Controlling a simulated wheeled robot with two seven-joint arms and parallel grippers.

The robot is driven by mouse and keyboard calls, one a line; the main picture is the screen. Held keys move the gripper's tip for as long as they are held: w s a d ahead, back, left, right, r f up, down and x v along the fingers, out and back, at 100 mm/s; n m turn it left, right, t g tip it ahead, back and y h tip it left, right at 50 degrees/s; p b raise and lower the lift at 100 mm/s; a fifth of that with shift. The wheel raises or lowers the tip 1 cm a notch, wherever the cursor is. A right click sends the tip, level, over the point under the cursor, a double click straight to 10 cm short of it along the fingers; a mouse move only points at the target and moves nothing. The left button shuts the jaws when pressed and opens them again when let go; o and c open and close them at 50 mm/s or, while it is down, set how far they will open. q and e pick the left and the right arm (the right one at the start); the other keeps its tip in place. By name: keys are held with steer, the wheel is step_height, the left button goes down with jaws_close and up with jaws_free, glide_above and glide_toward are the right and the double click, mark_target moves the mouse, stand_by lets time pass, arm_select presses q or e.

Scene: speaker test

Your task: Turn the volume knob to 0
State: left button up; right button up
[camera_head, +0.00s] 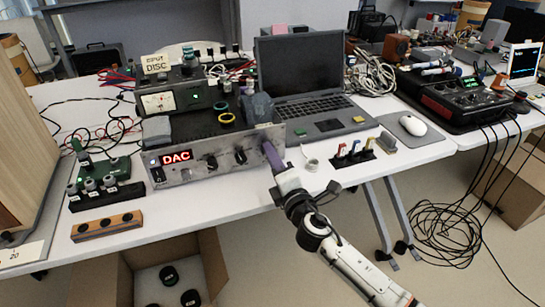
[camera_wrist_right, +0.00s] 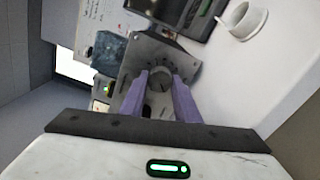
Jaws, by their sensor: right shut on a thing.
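The grey DAC unit (camera_head: 205,174) stands on the white table with a red lit display (camera_head: 177,157) and dark knobs on its front. My right gripper (camera_head: 270,152) is at the right end of this front panel, its purple fingers pointing at it. In the right wrist view, the two purple fingers (camera_wrist_right: 160,80) are shut on a round grey knob (camera_wrist_right: 160,73), one on each side. Dark marks ring the knob on the panel (camera_wrist_right: 137,53), but I cannot read its setting. In the head view the fingers hide this knob. My left gripper is not in view.
A laptop (camera_head: 310,108) stands behind and right of the unit. A white cable roll (camera_head: 311,164) and a dark holder with coloured pieces (camera_head: 353,158) lie right of my gripper. A mouse (camera_head: 413,125) is farther right. A wooden block (camera_head: 106,226) lies front left.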

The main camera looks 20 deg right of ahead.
stand_by(0.4)
steer(key=o, duration=1.1)
steer(key=shift+c, duration=0.2)
steer(key=s, duration=1)
steer(key=shift+s+d, duration=0.15)
steer(key=shift+d, duration=0.05)
